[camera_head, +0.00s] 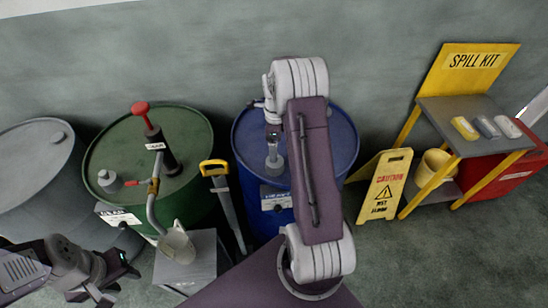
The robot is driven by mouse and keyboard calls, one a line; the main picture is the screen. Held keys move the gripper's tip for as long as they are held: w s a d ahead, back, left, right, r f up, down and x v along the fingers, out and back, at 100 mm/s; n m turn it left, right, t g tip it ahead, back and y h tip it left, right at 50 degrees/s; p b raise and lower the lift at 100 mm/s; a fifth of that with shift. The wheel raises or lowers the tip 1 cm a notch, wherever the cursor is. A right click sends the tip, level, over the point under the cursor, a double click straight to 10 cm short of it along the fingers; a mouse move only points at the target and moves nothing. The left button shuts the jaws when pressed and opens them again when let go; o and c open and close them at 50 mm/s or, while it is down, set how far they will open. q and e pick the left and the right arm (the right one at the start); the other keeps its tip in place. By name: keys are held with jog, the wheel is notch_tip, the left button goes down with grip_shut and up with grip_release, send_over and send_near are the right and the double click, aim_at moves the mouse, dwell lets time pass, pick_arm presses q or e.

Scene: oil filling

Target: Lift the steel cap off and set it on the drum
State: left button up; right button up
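A small grey metal piece that looks like the steel cap (107,179) sits on the left of the green drum's (190,130) top; a short red-tipped part shows beside it. My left gripper (124,278) is at the bottom left, in front of the green drum and apart from this piece. Its fingers are small and dark, so its opening is unclear. My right arm stands in front of the blue drum (345,150). Its gripper (273,133) is partly hidden by the arm, above a grey stemmed fitting (274,160) on that drum. I cannot tell whether they touch.
A hand pump (155,145) with a red knob rises from the green drum. Its spout reaches a metal jug (178,247) on a grey block (200,272). A yellow-handled tool (228,205) stands between the drums. A caution sign (385,187) and spill-kit stand (470,105) are right.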

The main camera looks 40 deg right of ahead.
jog(key=f, duration=0.3)
jog(key=shift+w+d+f, duration=0.2)
jog(key=shift+d, duration=0.15)
jog(key=shift+d+f+p, duration=0.1)
jog(key=shift+f+p, duration=0.15)
jog(key=shift+p, duration=0.1)
jog(key=f, duration=0.1)
jog(key=f+p, duration=0.1)
jog(key=f, duration=0.1)
jog(key=shift+w+a+f, duration=0.1)
jog(key=shift+a+f, duration=0.2)
jog(key=shift+f, duration=0.35)
jog(key=shift+w+d+f, duration=0.15)
jog(key=shift+f, duration=0.05)
jog(key=shift+r, duration=0.1)
jog(key=c, duration=1.6)
pick_arm(q)
jog(key=shift+w+d+r, duration=0.1)
jog(key=shift+d+r, duration=0.05)
jog(key=shift+r, duration=0.45)
jog(key=shift+w+d+r, duration=0.1)
jog(key=shift+d+r, duration=0.05)
jog(key=shift+r, duration=0.4)
pick_arm(e)
jog(key=shift+r, duration=0.1)
